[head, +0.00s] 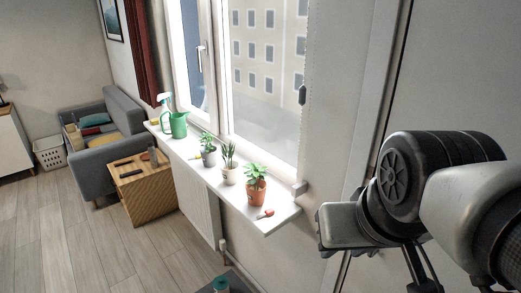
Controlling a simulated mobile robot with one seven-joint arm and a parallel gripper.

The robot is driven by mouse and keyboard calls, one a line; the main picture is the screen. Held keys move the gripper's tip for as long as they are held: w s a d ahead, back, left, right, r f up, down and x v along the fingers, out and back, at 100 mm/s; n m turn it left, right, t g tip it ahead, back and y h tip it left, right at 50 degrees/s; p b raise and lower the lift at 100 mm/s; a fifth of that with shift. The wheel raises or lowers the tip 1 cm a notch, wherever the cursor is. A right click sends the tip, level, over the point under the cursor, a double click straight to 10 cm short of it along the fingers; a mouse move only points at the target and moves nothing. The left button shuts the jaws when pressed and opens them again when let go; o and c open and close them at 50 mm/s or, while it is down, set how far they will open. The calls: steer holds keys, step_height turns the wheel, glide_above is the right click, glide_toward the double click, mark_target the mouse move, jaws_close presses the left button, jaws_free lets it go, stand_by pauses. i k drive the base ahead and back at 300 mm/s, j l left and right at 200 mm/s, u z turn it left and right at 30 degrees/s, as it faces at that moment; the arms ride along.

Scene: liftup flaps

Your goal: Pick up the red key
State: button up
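A small red-orange item (266,214) lies near the right front end of the white windowsill (283,219), just in front of a potted plant in a terracotta pot (257,192). It may be the red key, but it is too small to tell for sure. My gripper (345,250) is at the right of the picture, to the right of the sill end and apart from the item. Its fingers are mostly hidden by the wrist and cut by the view, so I cannot see whether they are open or shut.
Two more plants (229,172), a green watering can (179,125) and a spray bottle (164,104) stand along the sill. Below are a radiator (196,200) and a wooden box table (143,190). A grey sofa (95,163) stands farther back.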

mark_target(271, 211)
steer(key=k+l+u, duration=0.1)
steer(key=k+u, duration=0.2)
steer(key=i+j+z, duration=0.15)
steer(key=i+j, duration=0.2)
steer(key=i+j+z, duration=0.15)
steer(key=i+j, duration=0.2)
steer(key=j, duration=0.2)
steer(key=i+j+z, duration=0.2)
steer(key=j, duration=0.3)
steer(key=i+l, duration=0.05)
steer(key=i, duration=0.05)
